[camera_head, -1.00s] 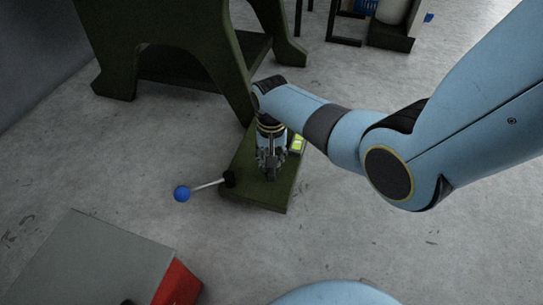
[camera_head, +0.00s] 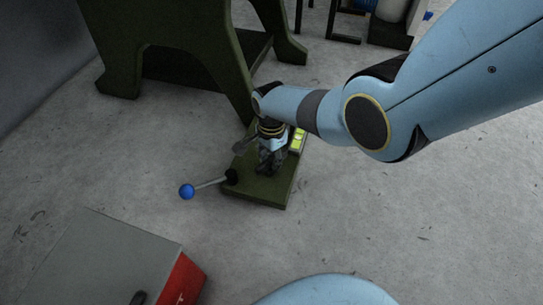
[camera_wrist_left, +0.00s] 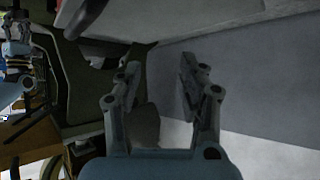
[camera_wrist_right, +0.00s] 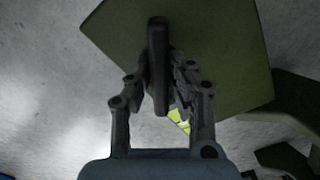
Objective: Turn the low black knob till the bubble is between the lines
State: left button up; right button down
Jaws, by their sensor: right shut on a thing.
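My right gripper (camera_head: 268,168) points down over the green base plate (camera_head: 262,197) in the head view. In the right wrist view its fingers (camera_wrist_right: 165,75) are shut on the black knob (camera_wrist_right: 157,42), a dark narrow bar. The knob is hidden behind the gripper in the head view. A yellow-green level (camera_head: 298,141) lies on the plate just right of the gripper; part of it also shows in the right wrist view (camera_wrist_right: 178,117). Its bubble and lines are too small to make out. My left gripper (camera_wrist_left: 158,82) is open and empty in the left wrist view.
A lever with a blue ball (camera_head: 187,191) sticks out left from the plate. A dark green machine leg (camera_head: 232,75) stands behind it. A grey box with a red side (camera_head: 180,285) is at the lower left. The floor to the right is clear.

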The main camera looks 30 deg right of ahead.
aim_at(272, 159)
pick_arm(q)
jog(key=shift+w+r+g, duration=0.2)
jog(key=shift+w+g, duration=0.1)
jog(key=shift+g, duration=0.1)
pick_arm(e)
jog(key=shift+m, duration=2.3)
jog(key=c, duration=1.2)
grip_release()
jog(key=shift+c, duration=0.2)
jog(key=shift+r, duration=0.1)
jog(key=shift+r, duration=0.2)
notch_tip(272, 159, up, 11)
jog(key=shift+r, duration=0.15)
